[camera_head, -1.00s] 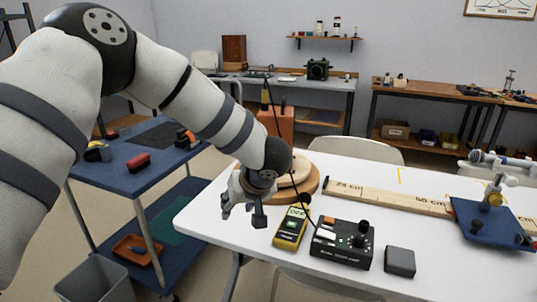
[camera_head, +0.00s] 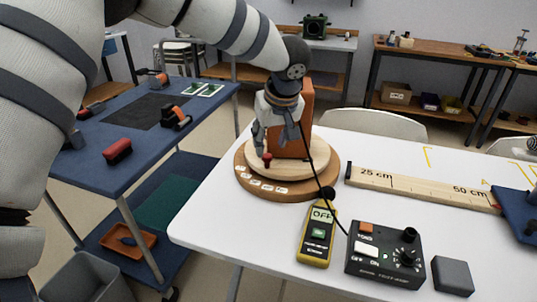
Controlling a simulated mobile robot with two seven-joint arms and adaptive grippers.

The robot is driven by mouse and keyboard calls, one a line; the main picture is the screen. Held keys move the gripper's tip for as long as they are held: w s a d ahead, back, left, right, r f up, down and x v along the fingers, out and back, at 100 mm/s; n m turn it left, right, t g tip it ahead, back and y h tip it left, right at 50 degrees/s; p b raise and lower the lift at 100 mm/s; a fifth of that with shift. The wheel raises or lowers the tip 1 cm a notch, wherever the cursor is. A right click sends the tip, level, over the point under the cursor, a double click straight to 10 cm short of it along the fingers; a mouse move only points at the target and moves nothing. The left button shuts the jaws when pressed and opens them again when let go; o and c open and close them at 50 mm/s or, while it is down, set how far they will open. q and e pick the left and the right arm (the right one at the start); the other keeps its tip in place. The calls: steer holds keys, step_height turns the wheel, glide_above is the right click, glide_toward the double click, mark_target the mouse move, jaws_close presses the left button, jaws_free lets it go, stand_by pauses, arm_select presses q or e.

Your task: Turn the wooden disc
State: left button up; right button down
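The pale round wooden disc (camera_head: 318,163) lies on a wider brown round base (camera_head: 300,192) with small white labels along its front edge. A red peg (camera_head: 267,160) stands up near the disc's front left edge. An orange-brown speaker box (camera_head: 306,100) stands upright on the disc, partly hidden by my arm. My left gripper (camera_head: 278,146) points down over the disc's left part, in front of the box. Its fingers look apart, with one close above the red peg; I cannot tell whether they touch.
On the white table (camera_head: 215,215) are a yellow meter (camera_head: 317,238) reading OFF, a black control box (camera_head: 385,258), a grey block (camera_head: 452,276) and a wooden ruler (camera_head: 420,188). A black cable runs from the speaker towards the meter and control box. A blue cart (camera_head: 95,185) stands left.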

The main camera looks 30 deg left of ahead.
mark_target(268, 155)
arm_select(q)
steer(key=x, duration=0.7)
jaws_close()
